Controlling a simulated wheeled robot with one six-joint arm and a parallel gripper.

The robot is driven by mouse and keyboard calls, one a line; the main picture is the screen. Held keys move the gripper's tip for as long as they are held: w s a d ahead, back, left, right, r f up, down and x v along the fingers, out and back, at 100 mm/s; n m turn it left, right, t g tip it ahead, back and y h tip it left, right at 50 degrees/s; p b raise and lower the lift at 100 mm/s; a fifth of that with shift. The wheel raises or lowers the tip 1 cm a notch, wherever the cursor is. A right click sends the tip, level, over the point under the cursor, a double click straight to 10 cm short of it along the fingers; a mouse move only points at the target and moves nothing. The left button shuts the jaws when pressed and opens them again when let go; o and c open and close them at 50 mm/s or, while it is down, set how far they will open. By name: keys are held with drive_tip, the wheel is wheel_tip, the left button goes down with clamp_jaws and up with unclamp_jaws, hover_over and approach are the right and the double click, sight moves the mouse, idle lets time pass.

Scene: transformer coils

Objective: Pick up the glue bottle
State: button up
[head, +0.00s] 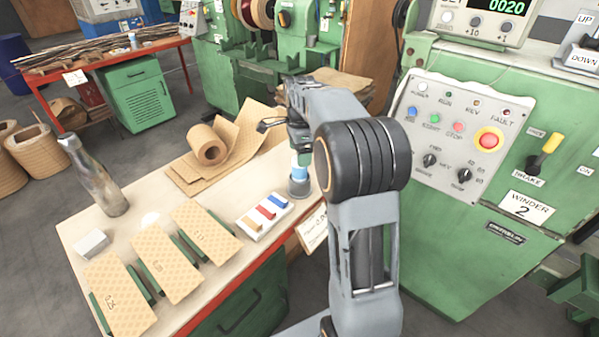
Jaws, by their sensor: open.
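My gripper (264,125) shows as small dark fingers at the end of my arm, above the right part of the workbench and pointing left. It is open and nothing shows between its fingers. A small white-and-blue item (299,166), possibly the glue bottle, shows just below my wrist near the bench's right edge. My arm partly hides it, and I cannot tell whether it touches my arm. A grey round base (299,188) shows directly under it. Another small white-and-blue bottle (132,41) stands far off on the red bench; its label is too small to read.
The green winder machine (440,255) stands close on the right.

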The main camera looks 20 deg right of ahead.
sight(300, 174)
drive_tip(key=shift+w+d+f+b, duration=0.1)
drive_tip(key=shift+f+b, duration=0.1)
drive_tip(key=shift+f, duration=1.15)
drive_tip(key=shift+w+f+b, duration=0.1)
drive_tip(key=shift+f+b, duration=0.05)
drive_tip(key=shift+f, duration=1.2)
drive_tip(key=c, duration=1)
